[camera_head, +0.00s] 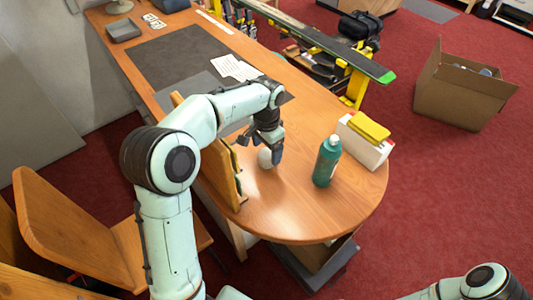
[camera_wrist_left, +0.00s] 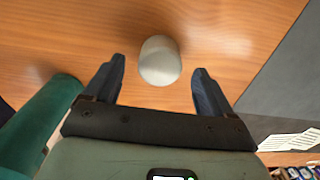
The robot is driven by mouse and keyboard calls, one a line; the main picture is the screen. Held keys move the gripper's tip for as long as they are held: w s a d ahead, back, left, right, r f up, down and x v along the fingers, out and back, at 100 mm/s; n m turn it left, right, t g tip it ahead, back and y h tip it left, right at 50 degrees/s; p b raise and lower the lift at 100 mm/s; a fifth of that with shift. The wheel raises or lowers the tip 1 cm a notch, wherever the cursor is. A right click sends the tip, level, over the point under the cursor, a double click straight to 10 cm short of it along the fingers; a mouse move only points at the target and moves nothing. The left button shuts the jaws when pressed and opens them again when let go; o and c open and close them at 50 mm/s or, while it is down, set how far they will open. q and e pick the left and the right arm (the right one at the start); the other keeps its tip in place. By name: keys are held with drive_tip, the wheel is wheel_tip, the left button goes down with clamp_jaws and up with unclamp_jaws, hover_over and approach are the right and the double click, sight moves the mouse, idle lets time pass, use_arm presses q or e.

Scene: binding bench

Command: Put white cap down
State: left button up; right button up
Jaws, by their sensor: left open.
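The white cap (camera_head: 266,158) rests on the wooden table top, beside a dark finger of my left gripper (camera_head: 272,156). In the left wrist view the white cap (camera_wrist_left: 160,61) stands on the wood, centred between the two finger tips and a little beyond them. My left gripper (camera_wrist_left: 159,75) is open, with a clear gap on both sides of the cap. My right gripper is not in the head view; only part of my right arm shows at the bottom right.
A teal bottle (camera_head: 327,160) stands right of the cap. A white box (camera_head: 362,146) with a yellow sponge-like block (camera_head: 369,127) on it is near the table's right edge. An upright wooden panel (camera_head: 222,171) is close on the left. The table's rounded front is clear.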

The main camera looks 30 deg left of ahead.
sight(267, 154)
use_arm(q)
wheel_tip(267, 154, up, 8)
drive_tip(key=p, duration=0.1)
drive_tip(key=shift+r, duration=0.2)
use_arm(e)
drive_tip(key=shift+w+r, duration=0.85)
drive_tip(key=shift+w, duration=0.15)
use_arm(q)
drive_tip(key=shift+d+f, duration=0.1)
drive_tip(key=shift+d, duration=0.05)
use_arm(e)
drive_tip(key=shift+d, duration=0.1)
